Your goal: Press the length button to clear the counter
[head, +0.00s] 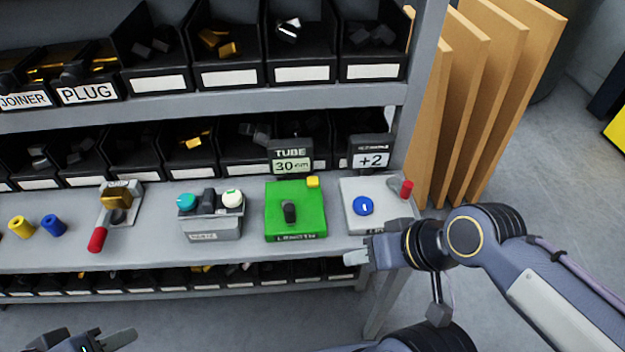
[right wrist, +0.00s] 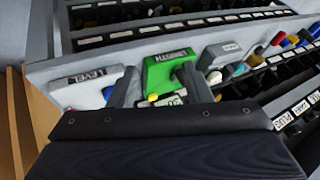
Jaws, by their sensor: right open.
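The green length box (head: 277,222) stands on the grey shelf, with a dark knob (head: 289,212) in its middle and a yellow button (head: 313,182) at its back right corner. A display behind it reads TUBE 30 cm (head: 291,160). In the right wrist view the green box (right wrist: 160,75) and yellow button (right wrist: 152,97) show between my fingers. My right gripper (head: 357,257) is open and empty at the shelf's front edge, right of the green box and apart from it. My left gripper (head: 95,342) is at the bottom left, partly cut off.
A light level box (head: 375,222) with a blue knob and red lever stands right of the green box, with a +2 display (head: 370,154) behind. A grey box (head: 212,228) with coloured knobs is on the left. Bins fill the racks; wooden boards (head: 480,100) stand right.

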